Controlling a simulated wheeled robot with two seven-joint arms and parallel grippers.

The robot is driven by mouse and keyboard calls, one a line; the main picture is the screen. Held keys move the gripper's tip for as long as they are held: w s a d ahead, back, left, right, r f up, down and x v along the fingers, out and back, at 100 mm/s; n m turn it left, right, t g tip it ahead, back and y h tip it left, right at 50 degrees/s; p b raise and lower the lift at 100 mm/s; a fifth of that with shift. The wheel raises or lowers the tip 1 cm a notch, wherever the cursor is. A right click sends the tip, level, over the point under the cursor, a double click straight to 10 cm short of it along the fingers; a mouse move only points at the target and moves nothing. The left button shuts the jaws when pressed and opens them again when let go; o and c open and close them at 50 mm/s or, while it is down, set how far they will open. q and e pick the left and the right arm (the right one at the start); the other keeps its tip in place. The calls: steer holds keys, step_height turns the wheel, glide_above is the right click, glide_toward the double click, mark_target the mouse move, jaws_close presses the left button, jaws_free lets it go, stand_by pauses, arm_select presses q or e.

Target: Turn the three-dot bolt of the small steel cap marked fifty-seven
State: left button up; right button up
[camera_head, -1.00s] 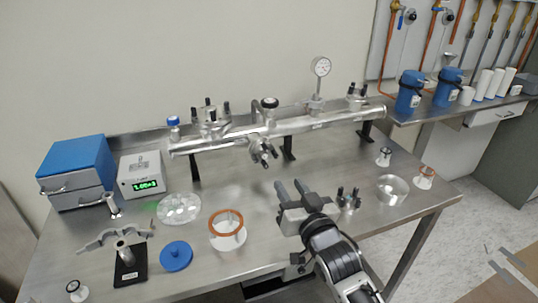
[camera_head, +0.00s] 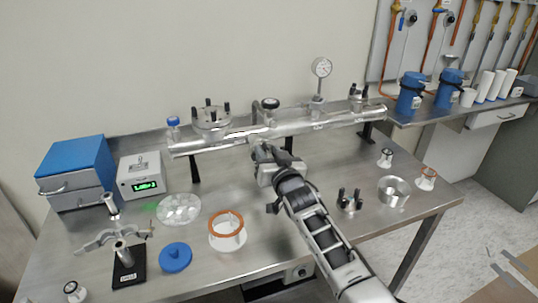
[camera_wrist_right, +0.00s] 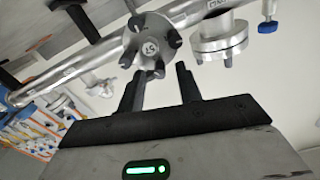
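The small steel cap (camera_wrist_right: 148,45) is a round steel disc on the end of a short port of the metal tube, with several dark bolts around its rim. A mark like 57 is on its face, tilted in the right wrist view. I cannot make out dots on any bolt. My right gripper (camera_wrist_right: 160,78) is open, its two dark fingers pointing at the cap. One bolt (camera_wrist_right: 158,69) shows between the fingertips; I cannot tell whether they touch it. In the head view my right gripper (camera_head: 264,155) hides most of the cap. My left gripper is not in view.
The steel manifold tube (camera_head: 320,123) runs across the bench on dark supports, with a pressure gauge (camera_head: 322,67) on top. A flanged port (camera_wrist_right: 218,40) is right of the cap in the wrist view. Several loose parts, including an orange-ringed piece (camera_head: 227,235), lie on the bench (camera_head: 330,260).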

jaws_close()
steer(key=shift+n, duration=0.3)
steer(key=shift+n+b, duration=0.35)
steer(key=shift+n, duration=1.65)
steer(key=shift+n+b, duration=0.45)
steer(key=shift+n, duration=0.65)
